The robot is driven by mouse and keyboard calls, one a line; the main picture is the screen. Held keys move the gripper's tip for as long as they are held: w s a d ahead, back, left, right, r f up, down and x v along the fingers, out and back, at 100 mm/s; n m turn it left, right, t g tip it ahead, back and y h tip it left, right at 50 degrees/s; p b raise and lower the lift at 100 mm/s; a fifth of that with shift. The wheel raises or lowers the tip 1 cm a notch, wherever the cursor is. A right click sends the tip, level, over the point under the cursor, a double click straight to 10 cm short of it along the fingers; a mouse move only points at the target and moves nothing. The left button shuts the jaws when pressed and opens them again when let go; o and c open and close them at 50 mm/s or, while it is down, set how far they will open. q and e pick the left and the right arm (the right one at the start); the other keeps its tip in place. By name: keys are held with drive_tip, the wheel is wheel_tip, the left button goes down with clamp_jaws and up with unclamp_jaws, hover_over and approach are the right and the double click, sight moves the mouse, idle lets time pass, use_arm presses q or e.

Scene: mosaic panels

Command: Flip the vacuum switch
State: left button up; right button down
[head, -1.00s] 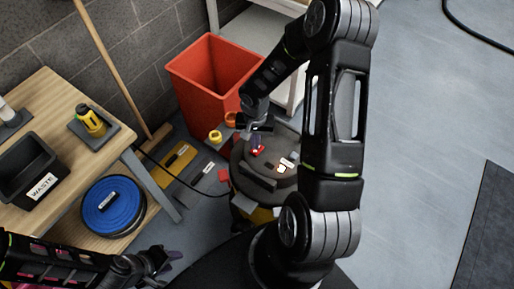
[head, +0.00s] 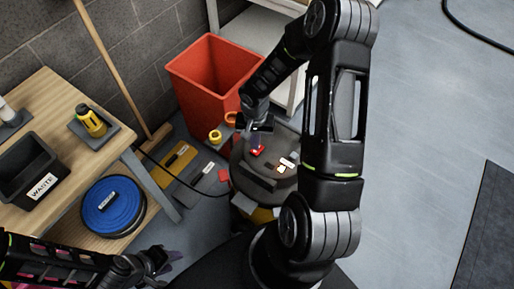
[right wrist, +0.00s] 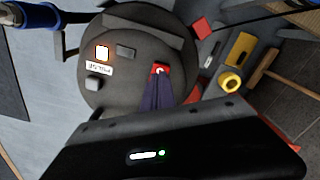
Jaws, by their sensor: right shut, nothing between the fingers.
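The vacuum (head: 285,140) is a dark drum with a round lid, low on the floor right of the red bin. On its lid is a small red switch (head: 257,150), also in the right wrist view (right wrist: 160,67). The fingertips partly hide the switch. My left gripper (head: 168,260) hangs low at the left, apart from the vacuum; its opening is unclear.
A red bin (head: 208,82) stands behind the vacuum. A wooden bench (head: 60,90) at the left holds a black waste tray (head: 28,172) and a yellow tool (head: 91,121). A blue reel (head: 112,204) is below. A broom (head: 112,70) leans on the wall.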

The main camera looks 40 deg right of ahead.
drive_tip(key=shift+f+b, duration=1.45)
drive_tip(key=shift+b, duration=0.05)
idle(0.8)
drive_tip(key=shift+r, duration=0.1)
drive_tip(key=shift+r+p, duration=2.3)
drive_tip(key=shift+r, duration=1.2)
